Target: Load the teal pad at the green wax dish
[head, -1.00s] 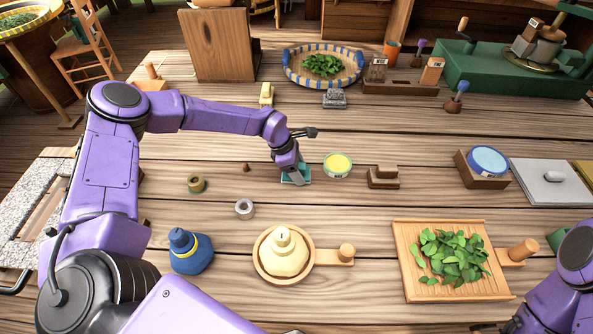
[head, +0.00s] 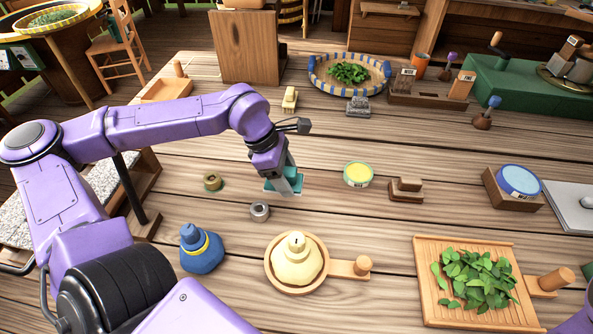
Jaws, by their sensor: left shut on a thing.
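My left gripper (head: 284,184) is shut on the teal pad (head: 270,186), just over the middle of the table. The fingers hide part of the pad, and I cannot tell whether its underside touches the wood. The green wax dish (head: 358,184), a low round dish with a green side and yellow wax on top, stands to the right of the gripper, apart from it. My right gripper is out of view; only a bit of purple arm shows at the lower right edge.
A wooden block (head: 406,190) stands right of the dish. A blue-topped tin (head: 519,180) is farther right. A pan (head: 330,267) and leaf tray (head: 428,290) are in front.

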